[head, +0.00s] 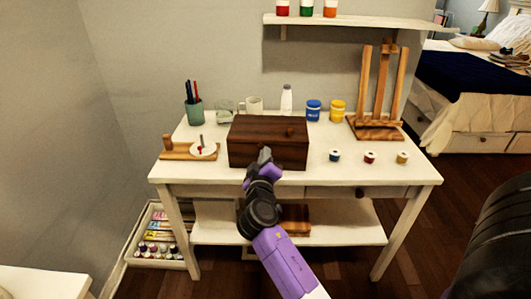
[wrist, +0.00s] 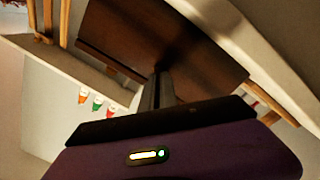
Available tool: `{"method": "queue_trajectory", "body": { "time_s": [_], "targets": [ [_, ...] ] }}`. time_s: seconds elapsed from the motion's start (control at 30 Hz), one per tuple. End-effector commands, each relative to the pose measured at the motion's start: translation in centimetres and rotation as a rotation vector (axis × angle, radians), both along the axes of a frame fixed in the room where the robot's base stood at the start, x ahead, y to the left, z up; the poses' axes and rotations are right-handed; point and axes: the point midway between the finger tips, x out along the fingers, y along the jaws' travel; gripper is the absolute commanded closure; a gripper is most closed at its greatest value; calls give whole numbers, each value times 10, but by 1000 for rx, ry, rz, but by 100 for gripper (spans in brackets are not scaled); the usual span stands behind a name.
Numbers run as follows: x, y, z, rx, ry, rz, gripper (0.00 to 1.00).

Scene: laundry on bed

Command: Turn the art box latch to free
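The art box is a dark brown wooden box (head: 240,153) on the white table. In the wrist view its brown wood (wrist: 190,38) fills the upper middle. I cannot make out the latch clearly; my gripper covers part of the front. My gripper (head: 265,154) is at the middle of the box front, fingertips very near or touching it. In the wrist view the fingers (wrist: 158,85) are together. Nothing is visible between them, and contact at the tips is hidden.
On the white table (head: 215,175) are a pencil cup (head: 194,112), mug (head: 252,106), white bottle (head: 286,101), blue jar (head: 313,110), yellow jar (head: 337,110) and wooden easel (head: 377,125). Small paint pots (head: 370,157) stand right of the box.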

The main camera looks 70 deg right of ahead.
Motion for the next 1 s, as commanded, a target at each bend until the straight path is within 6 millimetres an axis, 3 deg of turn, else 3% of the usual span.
{"method": "queue_trajectory", "body": {
  "time_s": [0.6,1.0],
  "targets": [
    [2,1,-1,-180,520,3,100],
    [3,1,-4,-244,696,3,100]
  ]
}}
